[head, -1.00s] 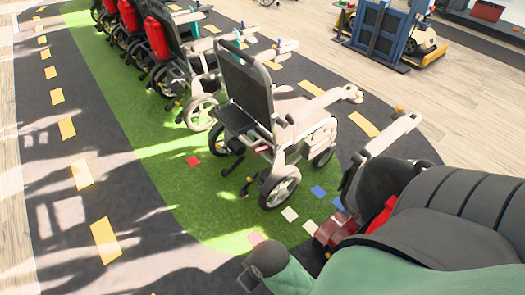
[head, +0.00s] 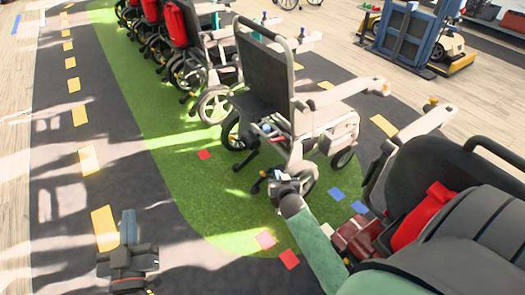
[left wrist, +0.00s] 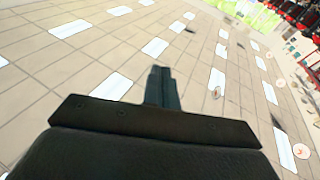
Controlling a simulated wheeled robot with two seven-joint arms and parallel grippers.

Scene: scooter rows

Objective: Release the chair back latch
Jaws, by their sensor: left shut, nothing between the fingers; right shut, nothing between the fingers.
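The nearest wheelchair (head: 264,72) in the head view has a dark upright back, a pale frame and small wheels. It stands on the green strip, and I cannot make out a latch on its back. My right gripper (head: 277,180) is shut and empty at the end of the green arm, low in front of the chair's near wheel in the picture; I cannot tell whether they touch. My left gripper (head: 128,220) is shut and empty over the dark floor at the lower left, well apart from the chair. Its closed fingers (left wrist: 163,88) also show in the left wrist view.
More wheelchairs with red packs (head: 173,27) stand in a row behind. A dark seat with a red part (head: 421,216) fills the lower right, close to my right arm. A blue frame (head: 410,35) stands at the back right. The left floor is clear.

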